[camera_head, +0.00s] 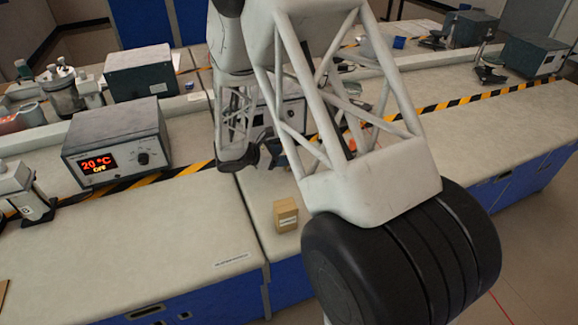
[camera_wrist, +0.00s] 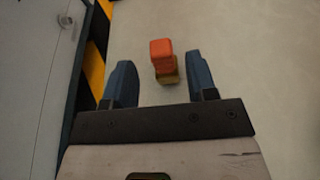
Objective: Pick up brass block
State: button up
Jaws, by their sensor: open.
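In the head view my arm hides most of this area. A tan block with a pale label (camera_head: 286,216) stands on the bench near its front edge there.
A grey instrument reading 20 °C (camera_head: 117,143) stands at the left. Black-and-yellow tape (camera_head: 185,170) runs along the bench. In the wrist view, tape (camera_wrist: 93,70) and a grey casing (camera_wrist: 38,60) lie close left of the fingers. The bench right of the blocks looks clear.

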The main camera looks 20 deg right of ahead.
jog(key=shift+d, duration=0.2)
jog(key=shift+x, duration=2.55)
jog(key=shift+s, duration=0.1)
grip_shut()
